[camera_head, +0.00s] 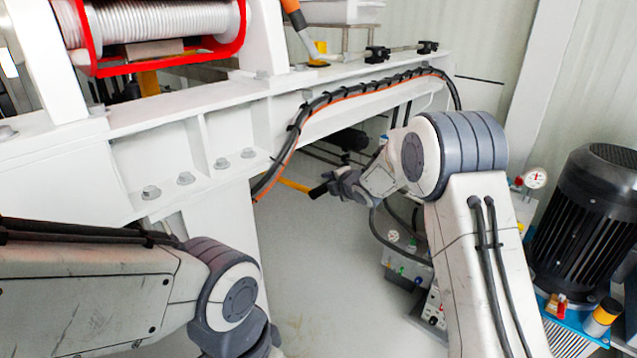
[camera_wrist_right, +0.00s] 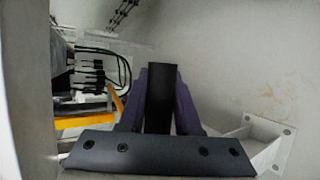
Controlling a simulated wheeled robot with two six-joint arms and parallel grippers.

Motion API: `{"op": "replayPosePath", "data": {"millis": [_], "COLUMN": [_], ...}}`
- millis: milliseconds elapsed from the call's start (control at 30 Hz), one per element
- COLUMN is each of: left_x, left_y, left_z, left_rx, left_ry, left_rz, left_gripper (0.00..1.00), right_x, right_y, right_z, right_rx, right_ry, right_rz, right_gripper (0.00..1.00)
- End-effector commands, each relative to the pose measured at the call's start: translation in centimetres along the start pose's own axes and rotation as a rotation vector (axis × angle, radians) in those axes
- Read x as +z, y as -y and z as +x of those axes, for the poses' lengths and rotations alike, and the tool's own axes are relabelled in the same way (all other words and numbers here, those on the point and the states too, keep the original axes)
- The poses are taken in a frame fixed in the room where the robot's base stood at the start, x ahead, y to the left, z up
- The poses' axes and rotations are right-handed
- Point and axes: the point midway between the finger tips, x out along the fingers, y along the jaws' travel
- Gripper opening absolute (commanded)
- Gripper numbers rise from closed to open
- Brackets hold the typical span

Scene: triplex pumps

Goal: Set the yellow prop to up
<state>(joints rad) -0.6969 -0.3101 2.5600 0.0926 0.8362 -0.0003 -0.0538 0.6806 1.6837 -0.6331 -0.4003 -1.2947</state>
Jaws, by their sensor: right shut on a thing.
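The yellow prop (camera_head: 293,185) shows as a short yellow bar beside the white frame, tilted slightly down to the right, with a black grip (camera_head: 318,191) at its right end. My right gripper (camera_head: 333,188) is shut on this black grip. In the right wrist view the black grip (camera_wrist_right: 161,95) stands between the two dark fingers. A yellow bar (camera_wrist_right: 85,121) lies to their left; I cannot tell if it is the same prop. My left arm is at the lower left of the head view, and its gripper is out of the picture.
A white beam (camera_head: 200,100) with black hoses (camera_head: 330,98) runs just above the right gripper. A small panel with valves (camera_head: 408,265) stands below the right arm. A black motor (camera_head: 590,215) is at the right. The grey floor (camera_head: 320,270) between the arms is clear.

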Motion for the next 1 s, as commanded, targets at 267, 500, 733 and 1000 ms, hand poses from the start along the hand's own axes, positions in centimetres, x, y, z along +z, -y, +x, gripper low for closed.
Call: {"op": "replayPosePath", "data": {"millis": [267,500,733,1000], "left_x": [-0.1,-0.1,-0.1,-0.1], "left_y": [-0.2,-0.2,-0.2,-0.2], "left_z": [-2.4,-2.8,-2.7,-2.7], "left_rx": [0.0,0.0,0.0,0.0], "left_ry": [0.0,0.0,0.0,0.0], "left_rz": [0.0,0.0,0.0,0.0], "left_gripper": [0.5,0.5,0.5,0.5], "right_x": [1.2,1.4,1.4,1.4], "right_y": [-2.4,-2.9,-3.1,-3.1], "right_z": [-1.4,-1.6,-1.6,-1.6], "right_rx": [-0.002,0.0,0.006,0.006], "right_ry": [0.009,0.01,0.01,0.01], "right_rz": [0.006,0.007,0.007,0.006], "right_gripper": [0.0,0.0,0.0,0.62]}}
